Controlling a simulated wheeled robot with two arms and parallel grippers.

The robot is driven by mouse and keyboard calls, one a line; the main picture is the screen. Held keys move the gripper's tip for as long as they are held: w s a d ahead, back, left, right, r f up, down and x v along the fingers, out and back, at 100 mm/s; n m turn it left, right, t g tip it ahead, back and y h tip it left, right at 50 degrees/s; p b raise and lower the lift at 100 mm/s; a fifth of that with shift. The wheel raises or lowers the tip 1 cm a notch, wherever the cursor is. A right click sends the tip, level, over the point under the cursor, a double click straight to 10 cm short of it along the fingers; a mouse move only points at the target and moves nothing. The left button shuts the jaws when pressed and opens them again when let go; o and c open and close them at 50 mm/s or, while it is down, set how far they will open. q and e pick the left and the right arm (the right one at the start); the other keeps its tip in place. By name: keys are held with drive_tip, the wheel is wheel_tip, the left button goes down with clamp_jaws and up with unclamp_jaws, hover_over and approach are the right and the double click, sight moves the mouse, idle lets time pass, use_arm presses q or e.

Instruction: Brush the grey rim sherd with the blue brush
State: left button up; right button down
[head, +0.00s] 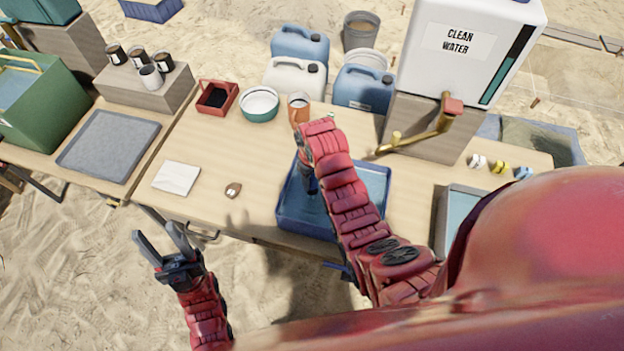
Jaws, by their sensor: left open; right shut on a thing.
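A small brown sherd with a pale patch (233,189) lies on the table, left of the blue basin (283,224). I cannot tell whether it is the grey rim sherd. My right gripper (311,190) points down into the basin of water. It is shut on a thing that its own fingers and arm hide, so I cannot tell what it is. My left gripper (166,242) is open and empty, off the table's front edge. I cannot make out the blue brush; an orange cup (298,108) stands behind my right arm.
A white cloth (176,178) lies left of the sherd. A water dispenser (465,50) with a brass tap stands right. A grey tray (108,146) lies left. Table around the sherd is clear.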

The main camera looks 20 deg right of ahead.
drive_tip(key=shift+f+b, duration=0.5)
drive_tip(key=shift+f, duration=0.25)
idle(0.7)
